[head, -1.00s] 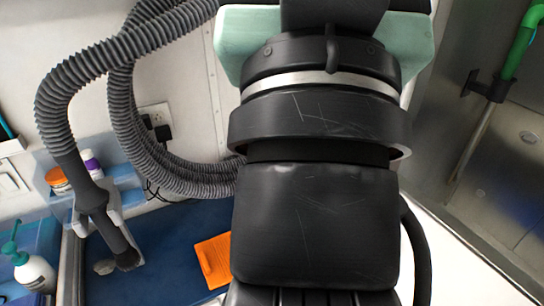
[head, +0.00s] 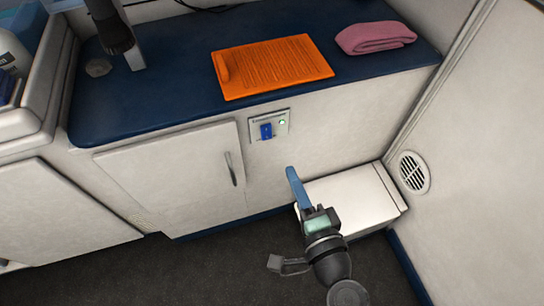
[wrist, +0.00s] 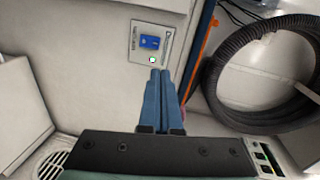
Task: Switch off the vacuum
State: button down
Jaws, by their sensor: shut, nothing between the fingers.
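A small switch plate (head: 284,115) is set in the white cabinet front under the blue counter. It carries a blue rocker switch (head: 266,131) and a lit green light (head: 282,122). In the wrist view the blue rocker (wrist: 150,42) and the green light (wrist: 152,60) are clear, with small lettering beside them. My gripper (head: 291,171) is below and a little right of the plate, its blue fingers shut and empty. In the wrist view the fingertips (wrist: 160,72) end just below the plate; I cannot tell the gap in depth. The vacuum nozzle (head: 112,35) hangs at upper left.
An orange mat (head: 285,62) and a pink towel (head: 376,38) lie on the counter. A cabinet door with a handle (head: 231,170) is left of the switch. A white box (head: 352,195) stands on the floor beside my gripper. A coiled dark hose (wrist: 213,95) shows in the wrist view.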

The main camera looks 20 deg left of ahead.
aim_at(268, 137)
jog(key=f, duration=0.1)
jog(key=s+f, duration=0.1)
jog(key=f+m, duration=0.1)
jog(key=shift+s+d, duration=0.25)
jog(key=b+x, duration=0.2)
jog(key=x, duration=1.2)
jog(key=shift+a, duration=0.15)
jog(key=shift+f+b, duration=0.15)
jog(key=shift+b, duration=0.35)
